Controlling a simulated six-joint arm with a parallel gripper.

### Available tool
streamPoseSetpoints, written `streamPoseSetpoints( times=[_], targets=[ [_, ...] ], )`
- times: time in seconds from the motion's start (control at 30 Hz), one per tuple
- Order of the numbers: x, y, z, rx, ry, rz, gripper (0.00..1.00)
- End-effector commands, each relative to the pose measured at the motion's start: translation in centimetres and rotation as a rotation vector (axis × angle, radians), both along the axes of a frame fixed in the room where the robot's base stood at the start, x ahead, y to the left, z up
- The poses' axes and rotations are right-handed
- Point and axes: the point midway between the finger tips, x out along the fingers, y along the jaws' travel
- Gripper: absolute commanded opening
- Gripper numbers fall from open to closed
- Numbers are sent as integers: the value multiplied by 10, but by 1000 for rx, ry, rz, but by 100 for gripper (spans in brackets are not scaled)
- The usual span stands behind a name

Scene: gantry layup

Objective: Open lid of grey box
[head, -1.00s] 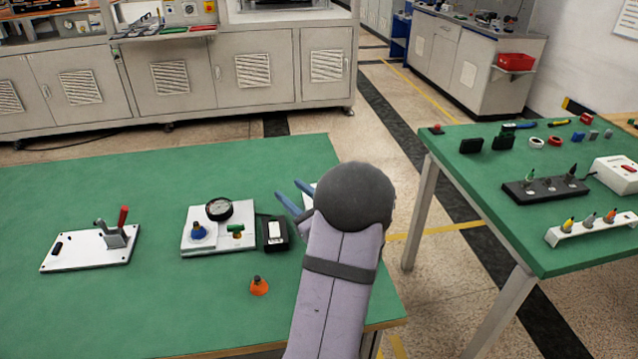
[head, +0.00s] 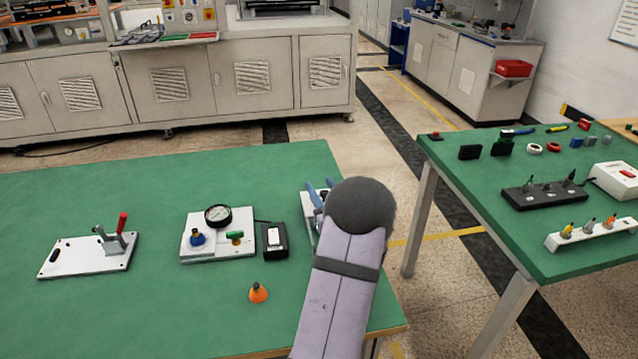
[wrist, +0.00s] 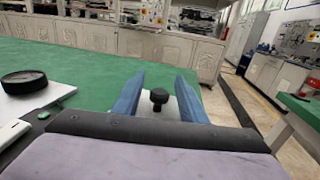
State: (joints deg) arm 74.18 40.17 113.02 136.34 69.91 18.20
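My gripper (head: 319,188) is over the right side of the near green table, its blue fingers apart with nothing held. In the wrist view my gripper (wrist: 160,82) has a black knob (wrist: 159,96) between its two fingers, with gaps on both sides. The knob stands on a pale light-grey piece (wrist: 157,112), mostly hidden by the gripper. In the head view a pale edge of this piece (head: 308,215) shows left of my wrist. I cannot make out a lid seam or hinge.
A black box (head: 274,240) and a white plate with a gauge (head: 217,240) lie just left. An orange-based plug (head: 258,293) stands nearer. A toggle-clamp plate (head: 88,258) is far left. The table's right edge is close.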

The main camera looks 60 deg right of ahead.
Motion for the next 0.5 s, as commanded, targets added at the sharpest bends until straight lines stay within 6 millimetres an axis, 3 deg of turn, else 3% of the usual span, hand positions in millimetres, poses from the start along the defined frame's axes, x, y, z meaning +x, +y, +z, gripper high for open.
streamPoseSetpoints(
  times=[0.2, 0.5],
  targets=[
    [16, -10, 0, -1, 1, 0, 39],
    [18, -12, 0, -1, 1, 0, 39]
  ],
)
